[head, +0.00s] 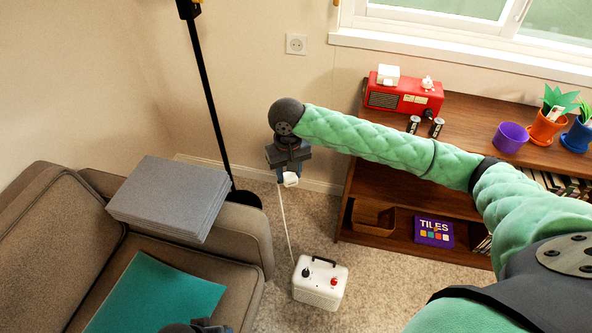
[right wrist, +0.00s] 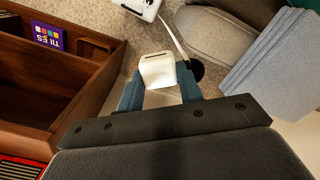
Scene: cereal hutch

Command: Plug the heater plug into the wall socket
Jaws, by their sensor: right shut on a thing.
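My right gripper (head: 288,170) is shut on the white heater plug (head: 291,180), holding it in the air in front of the wall. In the right wrist view the plug (right wrist: 157,70) sits between the two blue-grey fingers. A white cord (head: 284,222) hangs from the plug to the small white heater (head: 318,287) on the carpet. The wall socket (head: 296,44) is a white square on the wall, well above the gripper in the head view, apart from the plug. A dark part of my left gripper (head: 197,327) shows at the bottom edge; its fingers are mostly cut off.
A brown sofa (head: 255,232) with grey stacked sheets (head: 168,197) and a teal sheet (head: 157,298) stands left. A black pole (head: 207,95) stands by the wall. A wooden shelf (head: 465,122) at right holds a red radio (head: 403,97) and pots. The wall around the socket is clear.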

